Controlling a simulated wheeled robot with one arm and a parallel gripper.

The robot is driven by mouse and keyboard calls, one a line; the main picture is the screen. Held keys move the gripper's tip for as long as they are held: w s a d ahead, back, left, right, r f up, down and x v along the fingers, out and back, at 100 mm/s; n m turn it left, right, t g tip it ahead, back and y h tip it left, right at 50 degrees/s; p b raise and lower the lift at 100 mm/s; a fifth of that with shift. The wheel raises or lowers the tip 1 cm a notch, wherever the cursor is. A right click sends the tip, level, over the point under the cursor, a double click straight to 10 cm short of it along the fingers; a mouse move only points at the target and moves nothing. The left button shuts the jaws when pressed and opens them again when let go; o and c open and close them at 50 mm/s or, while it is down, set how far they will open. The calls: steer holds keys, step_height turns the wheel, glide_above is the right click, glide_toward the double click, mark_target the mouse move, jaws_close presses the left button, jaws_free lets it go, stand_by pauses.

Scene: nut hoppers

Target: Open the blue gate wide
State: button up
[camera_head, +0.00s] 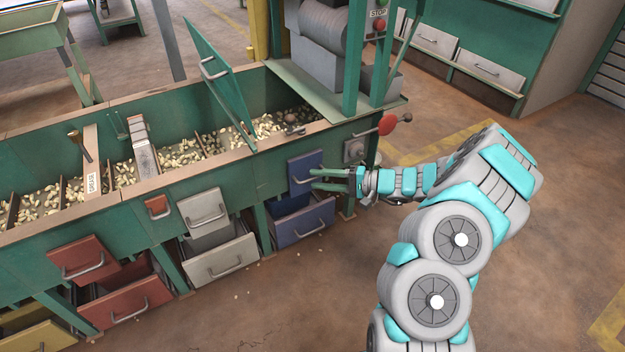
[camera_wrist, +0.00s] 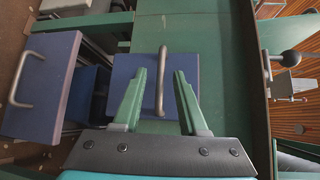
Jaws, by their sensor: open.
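The blue gate (camera_head: 306,163) is a small blue panel with a grey bar handle on the front of the green hopper, above a pulled-out blue drawer (camera_head: 304,227). It looks close to flush with the front. My gripper (camera_head: 314,179) is open in front of the gate. In the wrist view, the gate (camera_wrist: 124,76) fills the middle and its bar handle (camera_wrist: 161,68) lies between my two open fingers (camera_wrist: 160,75). I see no finger pressing on the handle, and the depth between them is hard to tell. In the head view, the fingers partly cover the handle.
A white gate (camera_head: 203,208) and a red gate (camera_head: 82,257) sit above their own open drawers to the left. A red-knobbed lever (camera_head: 388,124) is just above my wrist. A green lid (camera_head: 215,80) stands raised over the nuts. The floor at right is clear.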

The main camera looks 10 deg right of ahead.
steer(key=shift+x, duration=1.25)
jaws_close()
stand_by(0.5)
